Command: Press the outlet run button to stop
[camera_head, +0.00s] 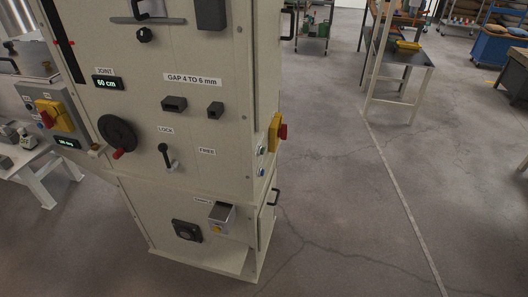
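No button here carries a readable "outlet run" label, so I cannot tell which one it is. Two small round buttons (262,153) sit on the right side face of the beige cabinet (190,135), below a yellow plate with a red switch (277,132). A grey control box (62,120) at the left has a yellow-and-red switch (55,115), a small blue button and a green-lit display (67,143). Neither of my grippers is in view.
The cabinet front has a black handwheel (117,132), a LOCK/FREE lever (167,157) and a 60 cm display (107,83). A white stand (40,165) is at the left. The floor (350,210) right of the cabinet is open; a workbench (405,60) and blue bin (490,47) stand beyond.

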